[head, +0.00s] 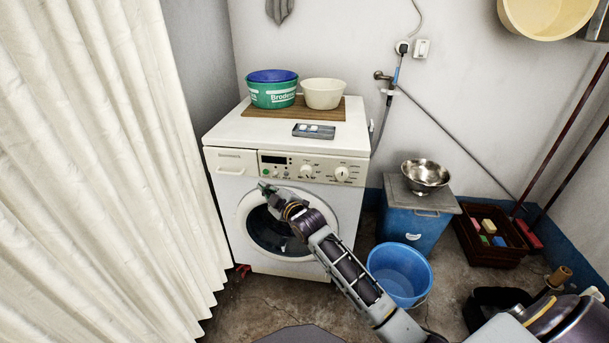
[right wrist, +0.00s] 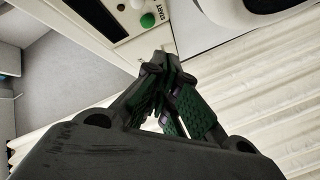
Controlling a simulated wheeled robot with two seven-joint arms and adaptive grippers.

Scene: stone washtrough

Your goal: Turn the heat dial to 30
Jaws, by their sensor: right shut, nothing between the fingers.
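The white washing machine (head: 225,190) stands against the back wall. Its front panel carries two round dials: a left dial (head: 306,171) and a right dial (head: 341,174). I cannot read their marks or tell which is the heat dial. My right gripper (head: 266,188) is in front of the machine, just below the panel's display and left of both dials. In the right wrist view my right gripper (right wrist: 166,66) is shut and empty, near a green button (right wrist: 147,20) marked START. No dial can be made out clearly there. My left gripper is not in view.
A green tub (head: 273,95), a cream bowl (head: 322,94) and a dark tray (head: 314,131) sit on top of the machine. A white curtain (head: 90,170) hangs close on the left. A blue bucket (head: 400,272) and a blue bin (head: 408,226) stand on the right.

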